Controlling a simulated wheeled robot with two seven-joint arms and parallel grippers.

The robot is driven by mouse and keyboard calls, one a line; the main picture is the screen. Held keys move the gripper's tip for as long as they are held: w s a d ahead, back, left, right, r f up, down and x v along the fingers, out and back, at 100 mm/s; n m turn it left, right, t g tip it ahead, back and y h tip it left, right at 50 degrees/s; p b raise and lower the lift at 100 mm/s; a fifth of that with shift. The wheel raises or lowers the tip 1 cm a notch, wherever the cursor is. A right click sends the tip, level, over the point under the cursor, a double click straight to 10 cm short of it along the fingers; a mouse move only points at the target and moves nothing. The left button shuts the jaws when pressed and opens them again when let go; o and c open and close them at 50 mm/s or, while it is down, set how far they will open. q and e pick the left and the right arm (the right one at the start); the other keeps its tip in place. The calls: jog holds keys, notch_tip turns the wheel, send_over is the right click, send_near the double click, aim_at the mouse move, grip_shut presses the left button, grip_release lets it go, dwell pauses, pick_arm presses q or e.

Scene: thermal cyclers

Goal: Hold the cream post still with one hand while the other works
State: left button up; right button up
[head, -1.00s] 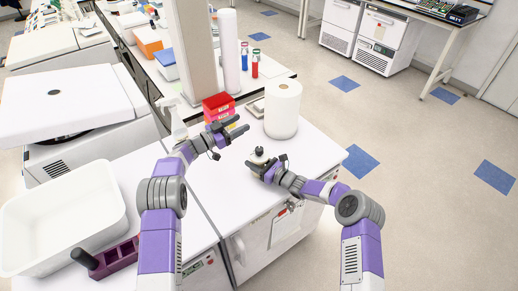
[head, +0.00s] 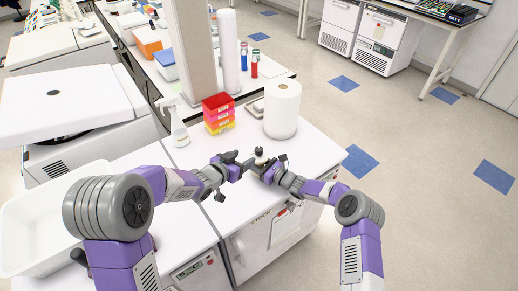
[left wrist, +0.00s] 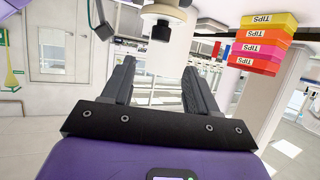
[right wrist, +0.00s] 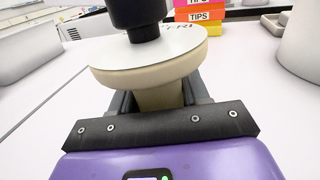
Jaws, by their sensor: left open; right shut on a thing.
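The cream post (right wrist: 160,97) has a wide cream flange, a pale disc on top and a black knob (right wrist: 138,18) above. My right gripper (head: 262,168) is shut on the post just under the flange; its fingertips are mostly hidden in the right wrist view. My left gripper (head: 243,163) is open and empty, close to the post's left side in the head view. In the left wrist view, which is upside down, the black knob (left wrist: 160,32) and cream flange (left wrist: 164,13) show beyond the open fingers, apart from them.
A stack of coloured tip boxes (head: 218,114), a spray bottle (head: 178,125) and a white paper roll (head: 282,110) stand behind on the bench. A white tub (head: 25,228) lies left. White bench top (head: 215,215) in front is clear.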

aim_at(259, 149)
pick_arm(q)
jog(key=x, duration=1.2)
jog(key=shift+a+f, duration=0.1)
jog(key=c, duration=1)
jog(key=shift+o, duration=0.2)
jog(key=shift+a+m+h, duration=0.1)
jog(key=shift+m+h, duration=0.2)
jog(key=shift+m, duration=0.1)
jog(key=shift+s+m+g+h, duration=0.1)
jog(key=shift+m+g+h, duration=0.4)
jog(key=shift+g, duration=0.1)
jog(key=o, duration=1)
jog(key=shift+c, duration=0.2)
